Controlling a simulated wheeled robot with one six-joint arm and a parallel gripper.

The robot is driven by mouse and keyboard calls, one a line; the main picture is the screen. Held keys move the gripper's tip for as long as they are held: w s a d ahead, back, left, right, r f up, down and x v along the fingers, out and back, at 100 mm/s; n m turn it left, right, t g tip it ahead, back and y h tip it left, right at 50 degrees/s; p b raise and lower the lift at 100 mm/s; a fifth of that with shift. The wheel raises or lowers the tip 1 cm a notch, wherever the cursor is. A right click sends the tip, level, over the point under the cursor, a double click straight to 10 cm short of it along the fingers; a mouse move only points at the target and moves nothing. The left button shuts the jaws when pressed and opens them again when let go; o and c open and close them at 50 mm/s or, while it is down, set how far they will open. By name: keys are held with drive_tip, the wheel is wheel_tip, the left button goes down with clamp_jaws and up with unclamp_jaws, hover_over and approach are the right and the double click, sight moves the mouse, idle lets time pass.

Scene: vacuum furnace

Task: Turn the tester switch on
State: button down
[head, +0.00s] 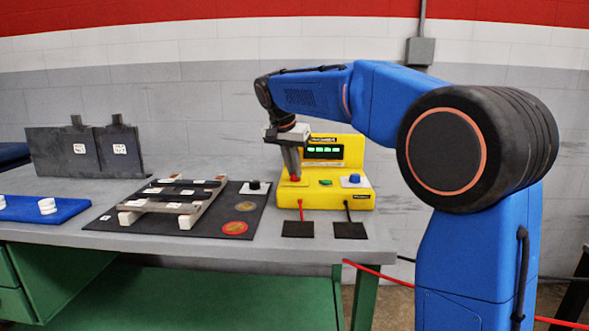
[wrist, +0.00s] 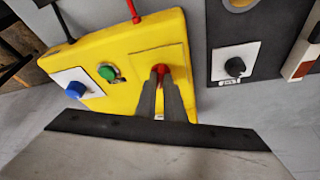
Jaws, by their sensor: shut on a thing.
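The yellow tester (head: 345,197) stands on the bench with a display (head: 322,153) showing lit green characters. In the wrist view the tester (wrist: 130,52) carries a red switch (wrist: 160,68) on a yellow plate, a green button (wrist: 107,73) and a blue knob (wrist: 75,90) on a white plate. My gripper (head: 292,178) points down at the tester's left front. In the wrist view its fingertips (wrist: 160,83) are shut on the red switch and hide part of it. The switch's exact position cannot be told.
A dark board (head: 262,205) left of the tester has a black knob (wrist: 235,67) on a white plate and a rack (head: 180,205) on white blocks. Red and black leads run from the tester to dark pads (head: 349,231).

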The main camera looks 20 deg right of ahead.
drive_tip(key=shift+m, duration=0.5)
drive_tip(key=c, duration=1.9)
unclamp_jaws()
drive_tip(key=shift+o, duration=0.2)
drive_tip(key=shift+g, duration=0.3)
drive_tip(key=shift+r, duration=0.1)
drive_tip(key=v, duration=1.7)
drive_tip(key=shift+a, duration=0.35)
drive_tip(key=shift+s, duration=0.1)
